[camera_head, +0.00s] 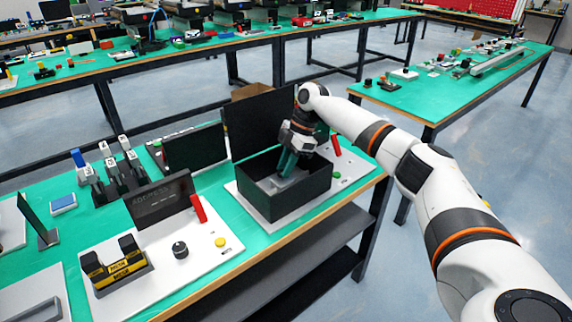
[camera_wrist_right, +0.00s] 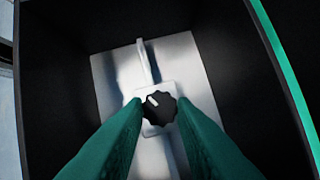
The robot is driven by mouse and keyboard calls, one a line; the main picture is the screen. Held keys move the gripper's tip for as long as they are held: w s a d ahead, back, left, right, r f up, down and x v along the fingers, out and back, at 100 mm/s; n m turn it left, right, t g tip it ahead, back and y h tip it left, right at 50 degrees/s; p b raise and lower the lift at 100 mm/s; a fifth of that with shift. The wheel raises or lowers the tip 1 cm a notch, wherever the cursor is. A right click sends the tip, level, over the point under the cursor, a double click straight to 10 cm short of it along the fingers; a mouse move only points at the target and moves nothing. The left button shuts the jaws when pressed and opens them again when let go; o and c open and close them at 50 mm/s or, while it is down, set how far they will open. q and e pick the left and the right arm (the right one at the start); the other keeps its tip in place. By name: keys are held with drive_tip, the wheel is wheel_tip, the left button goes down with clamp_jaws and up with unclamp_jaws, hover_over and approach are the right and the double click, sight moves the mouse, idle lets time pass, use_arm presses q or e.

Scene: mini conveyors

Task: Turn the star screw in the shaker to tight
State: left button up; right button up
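The shaker is a black open box (camera_head: 290,207) on a white base plate, with a raised black panel behind it. In the right wrist view, the star screw (camera_wrist_right: 159,107) is a black lobed knob with a white mark pointing up and left. It sits on a small pale block over a metal plate (camera_wrist_right: 195,75) inside the box. My right gripper (camera_head: 285,168) reaches down into the box. Its teal fingers (camera_wrist_right: 160,106) sit on both sides of the star screw and appear to touch it. The head view hides the screw. My left gripper is out of view.
The box walls (camera_wrist_right: 60,80) stand close around my right gripper. A red lever (camera_head: 336,145) is beside the box. To the left are a panel with a black knob (camera_head: 180,250), a yellow button (camera_head: 220,242) and a dark display (camera_head: 160,200). Other benches stand behind.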

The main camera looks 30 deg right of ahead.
drive_tip(key=shift+s+r+m+p, duration=0.1)
drive_tip(key=shift+r+m+p, duration=0.15)
drive_tip(key=shift+m+p, duration=0.45)
drive_tip(key=shift+c, duration=0.2)
drive_tip(key=m+t+p, duration=0.1)
drive_tip(key=m+p, duration=0.1)
drive_tip(key=p, duration=0.2)
drive_tip(key=m+t+h+p, duration=0.1)
drive_tip(key=m+p, duration=0.2)
drive_tip(key=p, duration=0.2)
drive_tip(key=m+h+p, duration=0.1)
drive_tip(key=m+p, duration=0.2)
drive_tip(key=p, duration=0.2)
drive_tip(key=shift+s+a+r+t, duration=0.2)
drive_tip(key=shift+s+a+t, duration=0.1)
drive_tip(key=shift+t, duration=0.1)
drive_tip(key=m+h+p, duration=0.1)
drive_tip(key=m+p, duration=0.1)
drive_tip(key=p, duration=0.1)
drive_tip(key=m+h+p, duration=0.1)
drive_tip(key=m+p, duration=0.2)
drive_tip(key=m+h+p, duration=0.1)
drive_tip(key=m+p, duration=0.2)
drive_tip(key=p, duration=0.1)
drive_tip(key=shift+a+f+t, duration=0.15)
drive_tip(key=shift+a+t, duration=0.25)
drive_tip(key=shift+a+f+m+h+p, duration=0.15)
drive_tip(key=shift+m+h+p, duration=0.65)
drive_tip(key=shift+m+p, duration=0.85)
drive_tip(key=shift+m, duration=0.45)
